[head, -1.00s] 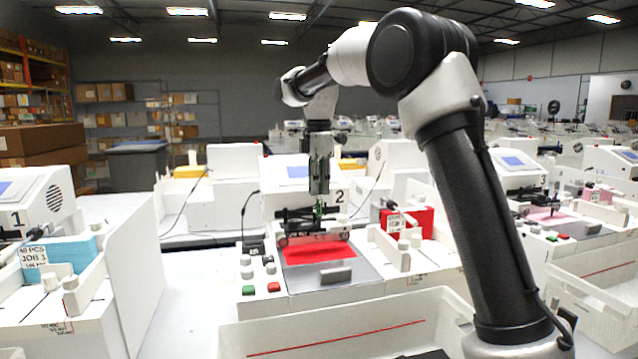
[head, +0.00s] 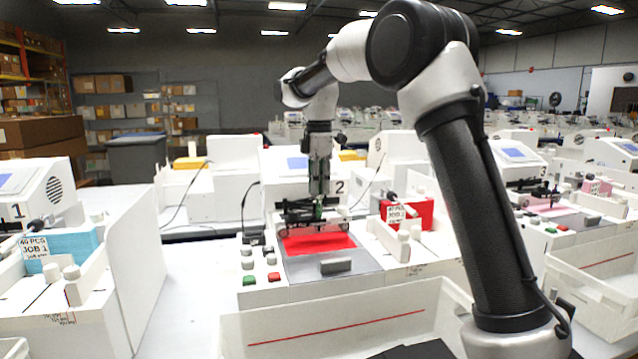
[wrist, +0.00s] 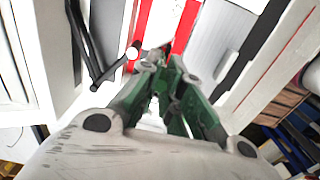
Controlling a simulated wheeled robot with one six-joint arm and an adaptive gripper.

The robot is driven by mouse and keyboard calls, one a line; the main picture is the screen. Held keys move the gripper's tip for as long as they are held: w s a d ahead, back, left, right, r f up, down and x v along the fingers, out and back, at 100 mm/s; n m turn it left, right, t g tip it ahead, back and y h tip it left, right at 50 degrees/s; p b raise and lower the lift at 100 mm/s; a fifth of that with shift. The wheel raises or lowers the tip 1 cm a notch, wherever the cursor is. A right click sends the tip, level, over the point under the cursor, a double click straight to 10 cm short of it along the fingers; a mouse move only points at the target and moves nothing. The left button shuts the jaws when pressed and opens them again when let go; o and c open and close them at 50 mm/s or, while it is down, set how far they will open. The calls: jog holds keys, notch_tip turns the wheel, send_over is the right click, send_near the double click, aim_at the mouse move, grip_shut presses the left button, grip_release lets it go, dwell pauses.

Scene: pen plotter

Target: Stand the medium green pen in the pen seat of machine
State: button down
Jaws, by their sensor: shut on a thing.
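My gripper (head: 319,196) points straight down over machine 2, at its dark pen carriage (head: 300,217). It is shut on the green pen, of which only a little green (head: 318,211) shows under the fingers in the head view. In the wrist view my gripper (wrist: 163,62) has its fingers close together, and they hide most of the pen. The pen seat is hidden behind the fingers, so I cannot tell whether the pen's tip is in it. A red sheet (head: 318,241) lies on the machine's grey bed (head: 375,262).
Green and red buttons (head: 250,280) and grey knobs are left of the bed. A red block with a label (head: 396,213) stands to the right. A white bin (head: 290,335) with a red line is in front. Machine 1 with blue sheets (head: 65,255) is at left.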

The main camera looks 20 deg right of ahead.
jog(key=shift+f, duration=1.4)
jog(key=c, duration=1.5)
grip_release()
jog(key=shift+r, duration=0.1)
notch_tip(320, 180, up, 12)
jog(key=shift+f, duration=0.1)
